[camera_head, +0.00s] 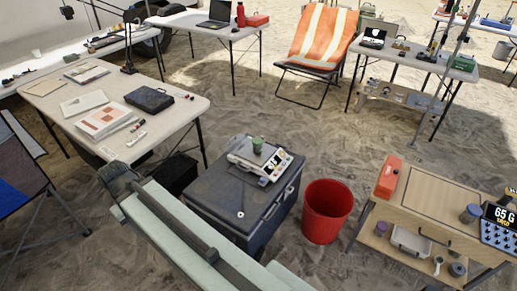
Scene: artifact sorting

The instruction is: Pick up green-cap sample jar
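The green-cap sample jar (257,145) stands upright on a small white scale (259,162). The scale sits on the lid of a dark grey case (215,188) in the middle of the view. The jar is small here, and its body is hard to make out below the green top. My pale arm runs from the bottom edge up to the left, in front of the case, and ends at a dark joint left of it. No gripper fingers show, and nothing touches the jar.
A red bucket (326,211) stands right of the case. A white table (185,108) with papers and a black case (149,99) stands left.

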